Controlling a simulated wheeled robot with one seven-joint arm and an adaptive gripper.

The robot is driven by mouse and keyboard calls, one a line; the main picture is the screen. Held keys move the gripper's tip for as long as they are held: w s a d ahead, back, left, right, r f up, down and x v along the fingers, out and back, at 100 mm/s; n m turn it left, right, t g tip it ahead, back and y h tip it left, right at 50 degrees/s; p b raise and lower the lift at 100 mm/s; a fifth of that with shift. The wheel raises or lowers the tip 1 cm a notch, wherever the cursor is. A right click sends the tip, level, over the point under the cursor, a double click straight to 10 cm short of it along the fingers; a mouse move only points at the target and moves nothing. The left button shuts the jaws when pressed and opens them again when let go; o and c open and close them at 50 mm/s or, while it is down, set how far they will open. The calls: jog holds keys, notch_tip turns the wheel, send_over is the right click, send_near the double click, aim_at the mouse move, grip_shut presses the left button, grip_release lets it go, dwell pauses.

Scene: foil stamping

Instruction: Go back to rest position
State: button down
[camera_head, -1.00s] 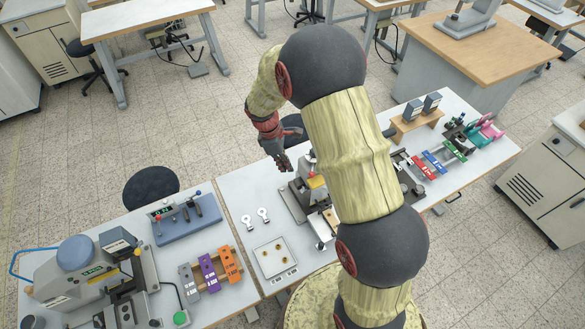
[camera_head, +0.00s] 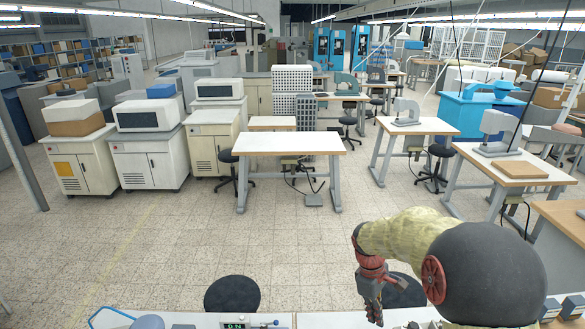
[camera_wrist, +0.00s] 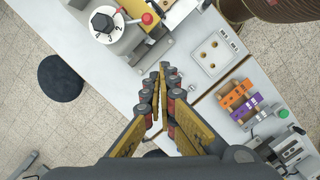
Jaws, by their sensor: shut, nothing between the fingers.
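My gripper (camera_head: 372,312) hangs fingers down at the lower right of the head view, in front of the near bench, which shows only as a strip along the bottom edge. In the wrist view my gripper (camera_wrist: 160,70) is shut, with its fingers together and nothing between them. It is above the white bench (camera_wrist: 118,72). My arm runs off to the lower right of the head view and hides part of the bench and floor.
Near the gripper in the wrist view are a machine with a round dial (camera_wrist: 104,24), a red-knobbed lever (camera_wrist: 147,19), a white tray (camera_wrist: 222,72) and coloured holders (camera_wrist: 238,98). A dark stool (camera_head: 232,294) stands behind the bench. Open floor (camera_head: 160,240) lies beyond.

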jog(key=s+a+m+t+b, duration=0.2)
jog(key=s+m+b, duration=0.1)
jog(key=s+b, duration=0.4)
jog(key=s+a+f+m+t+y+b, duration=0.1)
jog(key=s+a+m+t+b, duration=0.1)
jog(key=s+b, duration=0.6)
jog(key=s+a+f+m+t+y+b, duration=0.1)
jog(key=s+a+m+t+b, duration=0.1)
jog(key=s+b, duration=0.6)
jog(key=shift+s+a+f+m+t, duration=0.2)
jog(key=shift+s+m+t, duration=0.45)
jog(key=shift+m, duration=0.55)
jog(key=shift+s+r, duration=0.1)
